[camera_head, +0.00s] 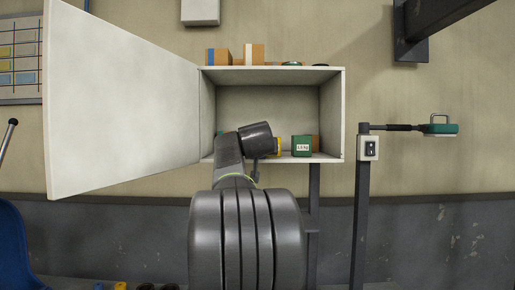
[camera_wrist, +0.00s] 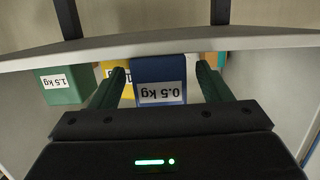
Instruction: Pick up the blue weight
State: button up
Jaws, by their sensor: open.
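The blue weight (camera_wrist: 158,70), labelled 0.5 kg, stands in the cabinet and shows upside down in the wrist view. My gripper (camera_wrist: 160,78) is open, with one finger on each side of the blue weight. Small gaps seem to show between the fingers and its sides; whether either touches I cannot tell. In the head view my arm hides the blue weight and my fingers.
A green 1.5 kg weight (camera_head: 302,146) stands beside it, with a yellow item (camera_head: 278,146) nearby. The open cabinet (camera_head: 331,110) has its door (camera_head: 120,95) swung left. Boxes (camera_head: 254,53) sit on top. A metal post (camera_head: 360,220) stands right.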

jog(key=c, duration=1.3)
jog(key=shift+c, duration=0.6)
jog(key=shift+r, duration=0.15)
jog(key=shift+d+r, duration=0.15)
jog(key=shift+r, duration=0.4)
jog(key=r, duration=0.5)
jog(key=shift+d+r, duration=0.3)
jog(key=shift+r, duration=0.1)
jog(key=d, duration=1.9)
